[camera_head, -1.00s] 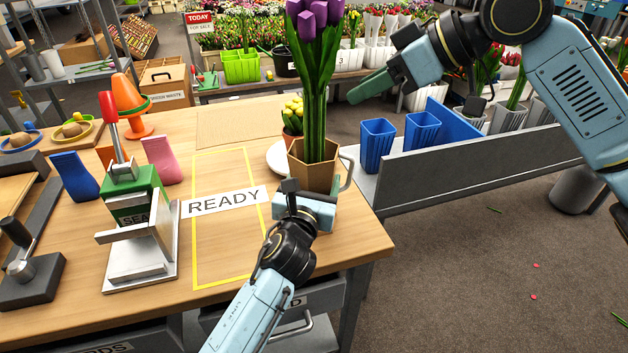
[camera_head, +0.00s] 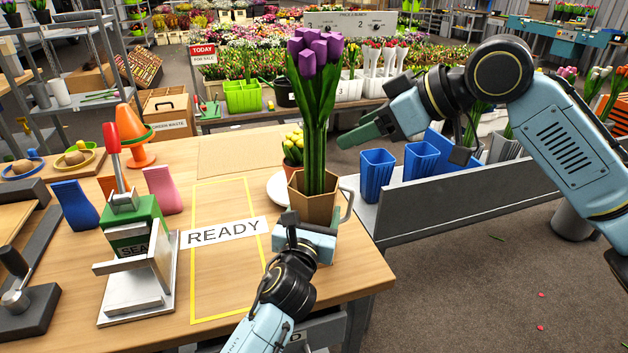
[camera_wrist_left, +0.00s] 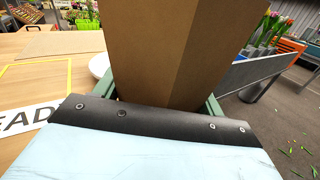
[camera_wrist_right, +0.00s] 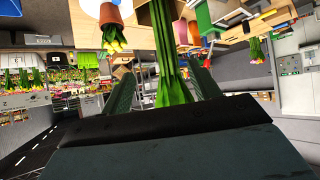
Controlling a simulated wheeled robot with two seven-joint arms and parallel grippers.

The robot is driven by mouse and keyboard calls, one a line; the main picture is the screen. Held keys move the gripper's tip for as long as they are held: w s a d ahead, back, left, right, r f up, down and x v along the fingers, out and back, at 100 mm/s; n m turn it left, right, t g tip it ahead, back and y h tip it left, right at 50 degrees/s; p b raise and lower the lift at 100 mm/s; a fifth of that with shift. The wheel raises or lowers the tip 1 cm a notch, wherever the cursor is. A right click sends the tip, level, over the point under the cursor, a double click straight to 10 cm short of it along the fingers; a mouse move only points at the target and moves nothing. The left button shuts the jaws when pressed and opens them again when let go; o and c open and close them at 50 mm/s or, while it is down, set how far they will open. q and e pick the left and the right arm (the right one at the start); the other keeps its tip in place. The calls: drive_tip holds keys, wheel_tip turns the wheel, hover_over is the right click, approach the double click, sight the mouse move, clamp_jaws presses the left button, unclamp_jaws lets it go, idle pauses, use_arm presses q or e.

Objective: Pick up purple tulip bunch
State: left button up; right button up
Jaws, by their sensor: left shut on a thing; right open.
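The purple tulip bunch (camera_head: 315,52) stands upright in a brown hexagonal vase (camera_head: 313,203) on the table's right side. Its green stems (camera_head: 314,145) rise above the vase rim. My left gripper (camera_wrist_left: 158,95) is shut on the vase, with a green finger at each side of it. It also shows low in front of the vase in the head view. My right gripper (camera_head: 362,131) is open and empty, right of the stems and above the vase rim. In the right wrist view the stems (camera_wrist_right: 172,65) lie ahead, between its spread fingers. Contact is not visible.
A pot of yellow flowers (camera_head: 293,148) and a white plate (camera_head: 277,188) stand close behind the vase. The READY mat (camera_head: 228,232) is clear. A sealing press (camera_head: 140,250) stands to its left. Blue bins (camera_head: 377,175) stand on a grey shelf at right.

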use_arm(q)
drive_tip(key=shift+f, duration=0.1)
use_arm(e)
wheel_tip(320, 180, down, 5)
drive_tip(key=a+m+t, duration=0.2)
drive_tip(key=t, duration=0.1)
drive_tip(key=m+t+y, duration=0.1)
drive_tip(key=m+t, duration=0.2)
drive_tip(key=t, duration=0.3)
approach(321, 151)
drive_tip(key=x, duration=0.8)
drive_tip(key=shift+f+x, duration=0.15)
drive_tip(key=shift+x, duration=1.35)
drive_tip(key=shift+f+x, duration=0.15)
drive_tip(key=shift+x, duration=1.35)
drive_tip(key=shift+c, duration=0.4)
drive_tip(key=c, duration=1.2)
